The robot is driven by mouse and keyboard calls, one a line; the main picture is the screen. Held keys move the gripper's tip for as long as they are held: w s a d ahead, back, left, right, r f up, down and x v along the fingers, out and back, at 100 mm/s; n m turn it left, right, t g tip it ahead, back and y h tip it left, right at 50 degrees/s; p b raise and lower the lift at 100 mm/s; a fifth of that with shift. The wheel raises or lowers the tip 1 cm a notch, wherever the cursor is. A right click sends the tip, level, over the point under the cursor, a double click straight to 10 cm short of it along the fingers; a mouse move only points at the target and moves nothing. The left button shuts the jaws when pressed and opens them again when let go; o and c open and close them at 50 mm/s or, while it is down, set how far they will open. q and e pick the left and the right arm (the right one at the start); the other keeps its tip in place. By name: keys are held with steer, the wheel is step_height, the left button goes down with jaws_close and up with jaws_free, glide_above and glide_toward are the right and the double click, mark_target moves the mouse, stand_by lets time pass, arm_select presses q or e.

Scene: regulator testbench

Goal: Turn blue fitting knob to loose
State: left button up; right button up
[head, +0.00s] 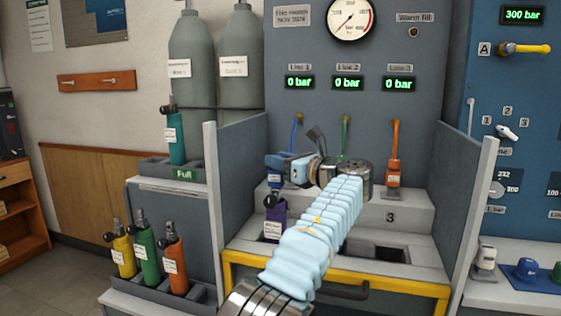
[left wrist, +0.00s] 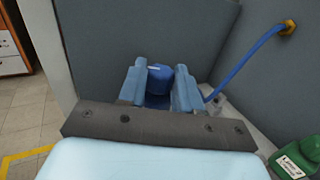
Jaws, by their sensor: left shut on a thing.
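The blue fitting knob (left wrist: 160,76) sits between the two light-blue fingers of my left gripper (left wrist: 159,88) in the left wrist view. It has a pale mark on its top. My left gripper (head: 287,171) is shut on it at the left station of the bench in the head view, where the gripper hides most of the fitting. A blue hose (left wrist: 240,65) runs from the wall down to the fitting. The three line displays (head: 347,82) read 0 bar. My right gripper does not show.
A purple cylinder (head: 274,218) stands just below my left gripper. Grey side panels (head: 243,165) bound the bay. Yellow, green and orange cylinders (head: 145,245) stand in a rack at left.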

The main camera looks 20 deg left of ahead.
arm_select(q)
steer(key=o, duration=1.1)
steer(key=shift+c, duration=0.2)
step_height(320, 180, up, 2)
steer(key=shift+w, duration=0.1)
steer(key=s+d+r+b, duration=0.2)
steer(key=s+d+r, duration=0.1)
steer(key=s+r, duration=0.8)
steer(key=s, duration=0.2)
steer(key=shift+s+d+b, duration=0.3)
steer(key=shift+s+b, duration=0.05)
